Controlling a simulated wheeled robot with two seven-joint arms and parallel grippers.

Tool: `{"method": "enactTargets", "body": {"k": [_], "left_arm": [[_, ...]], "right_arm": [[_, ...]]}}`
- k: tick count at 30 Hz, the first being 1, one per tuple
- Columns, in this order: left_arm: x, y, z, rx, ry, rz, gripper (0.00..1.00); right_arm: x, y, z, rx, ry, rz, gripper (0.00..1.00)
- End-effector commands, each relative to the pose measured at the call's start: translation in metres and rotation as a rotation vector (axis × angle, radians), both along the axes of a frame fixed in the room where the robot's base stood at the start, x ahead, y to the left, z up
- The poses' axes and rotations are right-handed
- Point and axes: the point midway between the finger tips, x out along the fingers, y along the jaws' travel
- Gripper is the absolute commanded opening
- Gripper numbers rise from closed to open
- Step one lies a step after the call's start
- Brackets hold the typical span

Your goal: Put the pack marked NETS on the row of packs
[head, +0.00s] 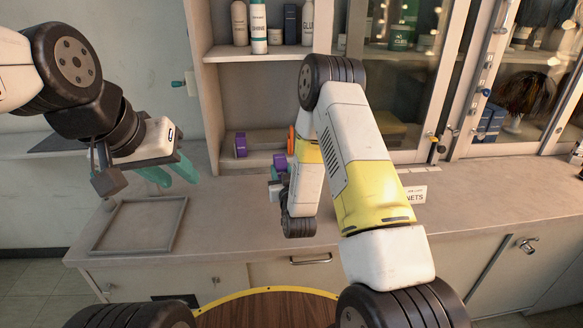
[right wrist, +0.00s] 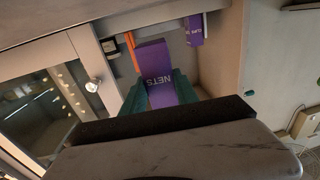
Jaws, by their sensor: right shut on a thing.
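The purple pack marked NETS (right wrist: 154,78) is held between the teal fingers of my right gripper (right wrist: 160,92). In the head view my right arm mostly hides this gripper; part of the pack (head: 280,162) shows at the low cabinet shelf. Another purple pack (head: 240,145) stands on that shelf to the left, and it also shows in the right wrist view (right wrist: 195,30). An orange thing (head: 291,140), perhaps a pack, stands to the right; a strip of it shows beside the held pack in the right wrist view (right wrist: 130,52). My left gripper (head: 170,173) is open and empty above the counter.
A flat empty tray frame (head: 92,248) lies on the counter at left. A card ending in NETS (head: 415,194) stands to the right of my right arm. Bottles (head: 258,28) stand on the upper shelf. The cabinet's side wall (head: 198,95) bounds the shelf at left.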

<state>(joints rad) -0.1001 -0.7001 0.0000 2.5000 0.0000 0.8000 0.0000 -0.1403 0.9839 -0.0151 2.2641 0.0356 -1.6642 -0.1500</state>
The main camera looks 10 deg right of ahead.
Motion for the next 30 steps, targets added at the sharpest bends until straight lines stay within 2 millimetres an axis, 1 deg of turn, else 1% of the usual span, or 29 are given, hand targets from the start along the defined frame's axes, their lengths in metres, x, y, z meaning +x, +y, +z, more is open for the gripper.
{"method": "enactTargets", "body": {"k": [1, 3, 9, 11, 14, 23, 26, 30], "left_arm": [[0.000, 0.000, 0.000, 0.000, 0.000, 0.000, 0.36], [0.000, 0.000, 0.000, 0.000, 0.000, 0.000, 0.36], [0.000, 0.000, 0.000, 0.000, 0.000, 0.000, 0.36], [0.000, 0.000, 0.000, 0.000, 0.000, 0.000, 0.36], [0.000, 0.000, 0.000, 0.000, 0.000, 0.000, 0.36], [0.000, 0.000, 0.000, 0.000, 0.000, 0.000, 0.36], [0.000, 0.000, 0.000, 0.000, 0.000, 0.000, 0.36], [0.000, 0.000, 0.000, 0.000, 0.000, 0.000, 0.36]], "right_arm": [[0.004, 0.010, 0.002, 0.002, -0.002, 0.010, 0.00], [0.010, 0.022, 0.004, 0.002, -0.003, 0.021, 0.00], [0.020, 0.051, 0.009, 0.007, 0.001, 0.047, 0.00], [0.022, 0.056, 0.009, 0.007, 0.001, 0.051, 0.00], [0.024, 0.059, 0.010, 0.007, 0.003, 0.053, 0.00], [0.023, 0.059, 0.010, 0.007, 0.003, 0.053, 0.00], [0.026, 0.058, 0.010, 0.008, 0.002, 0.053, 0.00], [0.036, 0.058, 0.009, 0.008, 0.001, 0.052, 0.00]]}}
